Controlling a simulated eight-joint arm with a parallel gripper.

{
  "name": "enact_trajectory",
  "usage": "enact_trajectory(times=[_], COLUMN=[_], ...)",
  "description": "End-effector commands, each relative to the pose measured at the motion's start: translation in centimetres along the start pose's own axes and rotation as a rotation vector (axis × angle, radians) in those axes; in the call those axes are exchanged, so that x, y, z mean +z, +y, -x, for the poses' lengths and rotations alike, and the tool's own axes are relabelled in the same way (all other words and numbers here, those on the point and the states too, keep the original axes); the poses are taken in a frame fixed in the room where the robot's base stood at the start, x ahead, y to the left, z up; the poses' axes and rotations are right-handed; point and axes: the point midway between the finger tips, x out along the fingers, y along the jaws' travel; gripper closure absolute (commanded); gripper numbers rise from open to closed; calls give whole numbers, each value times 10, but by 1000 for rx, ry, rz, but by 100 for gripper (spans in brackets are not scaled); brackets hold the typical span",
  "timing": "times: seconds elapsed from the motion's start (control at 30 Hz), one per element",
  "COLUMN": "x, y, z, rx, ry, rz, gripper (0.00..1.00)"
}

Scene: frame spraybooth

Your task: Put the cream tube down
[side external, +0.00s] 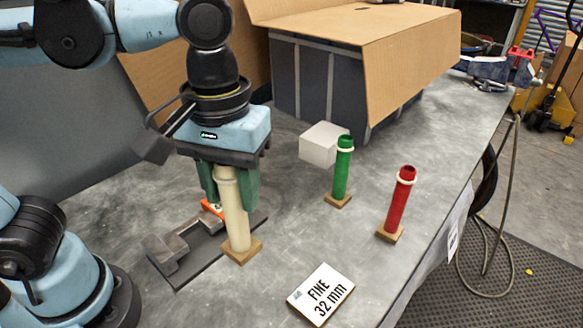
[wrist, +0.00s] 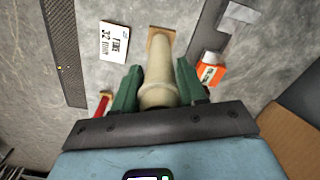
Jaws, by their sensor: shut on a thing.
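The cream tube (side external: 236,213) stands upright on a square wooden base (side external: 242,250) on the grey bench, beside the dark metal fixture. My gripper (side external: 231,188) is above it, pointing down, with its green fingers shut on the tube's upper part. In the wrist view the cream tube (wrist: 158,80) sits between both green fingers (wrist: 157,88), its wooden base (wrist: 160,35) at the far end. The base looks to be at bench level; I cannot tell whether it bears fully on the bench.
A green tube (side external: 342,170) and a red tube (side external: 400,203) stand on wooden bases to the right. A "FINE 32 mm" card (side external: 321,294) lies in front. A dark fixture plate (side external: 190,256) and an orange box (wrist: 211,70) are close by. A white block (side external: 321,145) and cardboard-sided box (side external: 410,60) stand behind.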

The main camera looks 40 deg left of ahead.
Motion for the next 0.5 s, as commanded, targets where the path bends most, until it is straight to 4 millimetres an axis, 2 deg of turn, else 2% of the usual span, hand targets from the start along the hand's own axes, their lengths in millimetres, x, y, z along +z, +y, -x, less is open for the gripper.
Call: enact_trajectory(times=[0.03,0.2,0.33,0.5], x=[10,44,69,91], y=[18,64,90,108], z=[4,14,18,20], rx=[0,0,0,0], ry=[0,0,0,0], rz=[-19,-39,-48,-54], gripper=[87,87,87,87])
